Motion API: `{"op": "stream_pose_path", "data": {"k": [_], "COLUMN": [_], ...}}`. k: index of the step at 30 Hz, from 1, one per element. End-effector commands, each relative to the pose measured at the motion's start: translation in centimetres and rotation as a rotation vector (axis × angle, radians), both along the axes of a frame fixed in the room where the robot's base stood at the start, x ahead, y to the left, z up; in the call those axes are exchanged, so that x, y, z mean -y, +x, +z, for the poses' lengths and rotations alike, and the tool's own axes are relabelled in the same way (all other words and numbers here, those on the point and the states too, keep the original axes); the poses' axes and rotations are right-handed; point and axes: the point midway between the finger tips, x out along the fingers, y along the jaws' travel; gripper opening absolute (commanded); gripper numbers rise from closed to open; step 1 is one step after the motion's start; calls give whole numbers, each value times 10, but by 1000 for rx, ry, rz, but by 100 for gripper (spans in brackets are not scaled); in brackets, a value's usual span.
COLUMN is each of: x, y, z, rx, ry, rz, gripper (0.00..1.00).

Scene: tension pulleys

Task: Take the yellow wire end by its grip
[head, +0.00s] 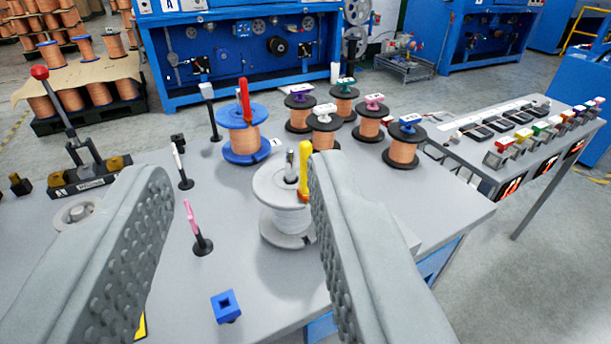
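The yellow wire end's grip (305,168) is an upright yellow handle at the right side of a whitish-grey spool (275,220) on the table. A short metal pin (290,165) stands just left of it. My gripper (238,178) is open, with its two grey fingers wide apart and nothing between their pads. In the picture, the yellow grip is close to the inner side of the right fingertip. I cannot tell whether they touch. The right finger hides part of the table beside the spool.
A blue spool (240,151) with a red handle (245,100) stands behind. Several black copper spools (403,148) are at the back right. Between the fingers stand a pink-topped holder (202,243) and a white-topped one (184,180). A blue block (226,306) sits in front.

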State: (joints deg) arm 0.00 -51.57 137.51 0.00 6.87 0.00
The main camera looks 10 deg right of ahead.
Motion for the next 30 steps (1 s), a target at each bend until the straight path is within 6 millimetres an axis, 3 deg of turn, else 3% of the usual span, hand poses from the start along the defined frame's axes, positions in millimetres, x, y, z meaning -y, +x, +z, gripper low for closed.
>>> {"op": "stream_pose_path", "data": {"k": [7, 11, 30], "x": [0, 1, 19], "y": [1, 10, 135], "z": [0, 0, -18], "rx": [-2, -41, -664], "ry": [-1, -12, -167], "rz": [0, -2, 32], "gripper": [40, 40, 40]}}
